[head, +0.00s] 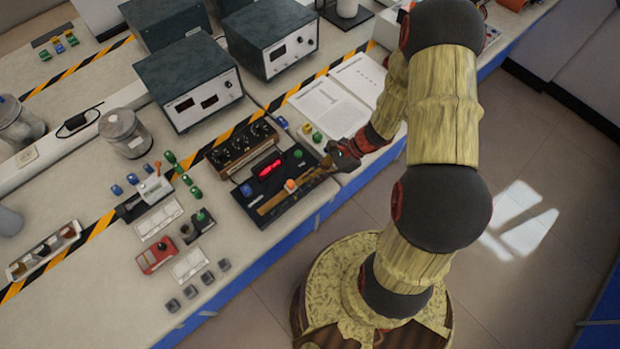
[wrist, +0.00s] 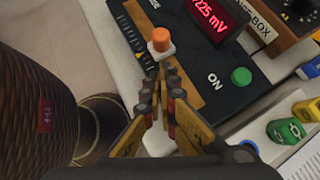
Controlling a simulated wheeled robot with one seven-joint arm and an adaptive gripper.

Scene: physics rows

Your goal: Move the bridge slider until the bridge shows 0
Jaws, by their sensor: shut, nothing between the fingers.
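The bridge (head: 257,212) is a flat black box near the front edge of the bench. Its slider has an orange knob (head: 290,185) on a white base, sitting on a brown strip with a scale; the knob also shows in the wrist view (wrist: 160,40). The red display (head: 268,167) is lit; in the wrist view the display (wrist: 212,17) ends in what looks like 225 mV, partly cut by the top edge. My gripper (wrist: 167,72) is shut and empty, its fingertips just short of the knob, low over the strip. I cannot tell whether they touch the slider's base.
A green button (wrist: 241,76) marked ON is on the bridge. A brown dial box (head: 243,146) stands behind it. Small yellow, green and blue connectors (wrist: 287,131) lie to the right. Papers (head: 330,108) lie further right. Grey instruments (head: 190,83) stand behind.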

